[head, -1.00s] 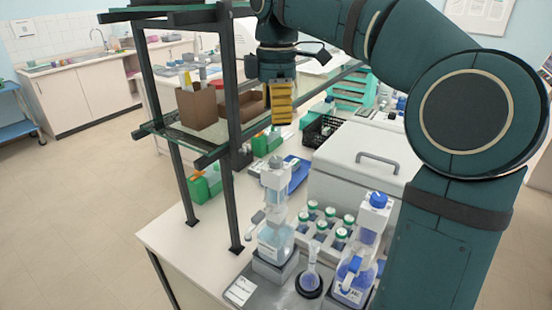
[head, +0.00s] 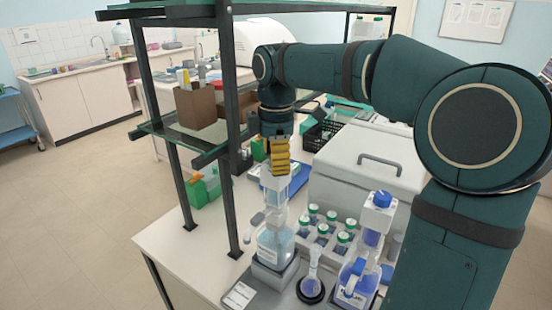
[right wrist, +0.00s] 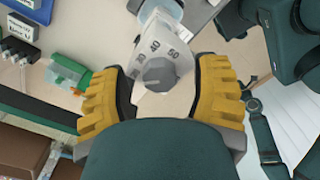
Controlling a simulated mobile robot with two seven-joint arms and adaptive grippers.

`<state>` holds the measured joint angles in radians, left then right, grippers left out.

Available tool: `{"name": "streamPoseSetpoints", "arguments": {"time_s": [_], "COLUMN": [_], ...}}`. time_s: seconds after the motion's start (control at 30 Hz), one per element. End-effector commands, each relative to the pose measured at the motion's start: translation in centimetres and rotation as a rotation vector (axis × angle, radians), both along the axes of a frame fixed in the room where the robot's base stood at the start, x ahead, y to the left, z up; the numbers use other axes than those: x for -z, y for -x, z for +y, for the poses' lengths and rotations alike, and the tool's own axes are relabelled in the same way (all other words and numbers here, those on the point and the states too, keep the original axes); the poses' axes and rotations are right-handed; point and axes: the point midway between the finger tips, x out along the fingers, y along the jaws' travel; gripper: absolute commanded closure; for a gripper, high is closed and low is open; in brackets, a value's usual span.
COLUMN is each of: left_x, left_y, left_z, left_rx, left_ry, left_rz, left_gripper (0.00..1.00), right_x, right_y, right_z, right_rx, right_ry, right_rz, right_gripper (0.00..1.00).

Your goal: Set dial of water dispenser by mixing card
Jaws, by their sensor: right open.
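The water dispenser (head: 275,243) is a clear bottle with a pale tall top. It stands on a grey block at the bench's front left. My right gripper (head: 276,168) is above the dispenser top in the head view. In the right wrist view its yellow fingers (right wrist: 164,95) are open, one on each side of the dial. I cannot tell whether they touch it. A small white card (head: 239,295) lies in front of the dispenser; its writing is unreadable.
A second dispenser with a blue cap (head: 362,262) and a small flask (head: 312,284) stand right of the dispenser. Several green-capped bottles (head: 325,228) sit behind. A white lidded box (head: 365,175) and a dark shelf post (head: 229,150) flank the arm.

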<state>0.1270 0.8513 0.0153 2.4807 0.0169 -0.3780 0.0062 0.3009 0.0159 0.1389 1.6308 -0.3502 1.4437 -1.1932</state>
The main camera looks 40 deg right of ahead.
Motion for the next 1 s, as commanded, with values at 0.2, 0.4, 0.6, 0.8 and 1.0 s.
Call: {"name": "streamPoseSetpoints", "arguments": {"time_s": [0.2, 0.4, 0.6, 0.8, 1.0], "left_x": [0.0, 0.0, -0.4, -1.3, -2.5], "left_y": [0.0, 0.0, 0.0, 0.0, 0.0], "left_z": [0.0, 0.0, 0.0, 0.1, 0.1], "left_rx": [0.0, 0.0, 0.0, 0.0, 0.0], "left_ry": [0.0, 0.0, 0.001, 0.002, 0.005], "left_rz": [0.0, 0.0, 0.0, 0.0, -0.002], "left_gripper": [0.52, 0.52, 0.52, 0.52, 0.52], "right_x": [0.0, 0.0, -0.1, -0.2, -0.2], "right_y": [0.0, 0.0, 0.0, 0.0, 0.0], "right_z": [0.0, 0.0, 0.0, 0.0, 0.1], "right_rx": [0.0, 0.002, 0.038, 0.145, 0.315], "right_ry": [0.0, 0.0, -0.001, -0.001, -0.001], "right_rz": [0.0, 0.001, 0.001, 0.003, 0.003], "right_gripper": [0.92, 1.0, 1.0, 1.0, 1.0]}}
